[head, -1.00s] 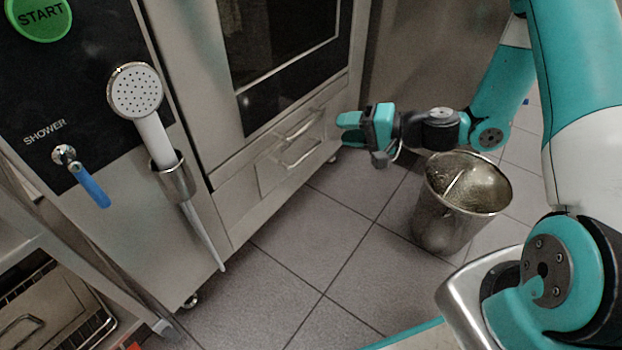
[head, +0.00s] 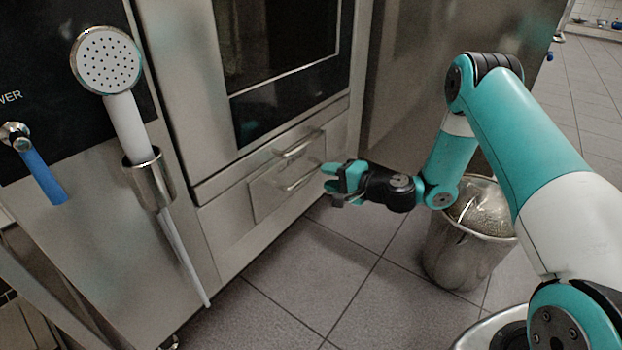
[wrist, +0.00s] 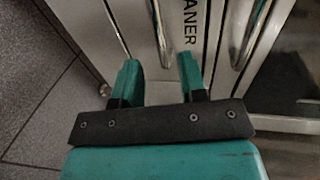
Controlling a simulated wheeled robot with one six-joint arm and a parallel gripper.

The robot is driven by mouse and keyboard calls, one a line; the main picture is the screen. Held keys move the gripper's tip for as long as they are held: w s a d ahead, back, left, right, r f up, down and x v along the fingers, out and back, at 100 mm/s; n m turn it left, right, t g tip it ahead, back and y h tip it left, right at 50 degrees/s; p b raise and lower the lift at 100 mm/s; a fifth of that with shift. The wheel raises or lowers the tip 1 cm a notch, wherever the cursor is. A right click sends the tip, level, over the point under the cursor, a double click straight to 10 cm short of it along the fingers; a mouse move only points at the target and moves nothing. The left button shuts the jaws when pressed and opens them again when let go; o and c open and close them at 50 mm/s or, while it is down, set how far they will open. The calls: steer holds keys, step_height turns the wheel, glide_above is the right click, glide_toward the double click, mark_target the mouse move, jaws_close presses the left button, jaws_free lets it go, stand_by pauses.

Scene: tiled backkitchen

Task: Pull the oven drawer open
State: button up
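The oven's lower front has a steel drawer panel (head: 262,199) below the dark glass door. It looks flush with the front. It carries an upper bar handle (head: 299,146) and a lower bar handle (head: 300,183); I cannot tell if both belong to one drawer. My gripper (head: 328,177) is open and empty, just right of the lower handle. In the wrist view, the gripper's fingers (wrist: 159,62) are apart, with the lower handle (wrist: 157,25) in line with the gap between them. The upper handle (wrist: 250,30) lies to the right. Contact cannot be told.
A steel bin (head: 462,250) stands on the tiled floor beneath my arm. A shower head (head: 107,60) hangs in a holder on the left, beside a blue-handled tap (head: 40,175). The floor (head: 320,262) before the drawer is clear.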

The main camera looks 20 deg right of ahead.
mark_target(311, 170)
steer(key=b+x, duration=0.2)
steer(key=x, duration=0.4)
steer(key=shift+w+a, duration=0.15)
steer(key=shift+w, duration=0.15)
steer(key=shift+c, duration=0.3)
jaws_close()
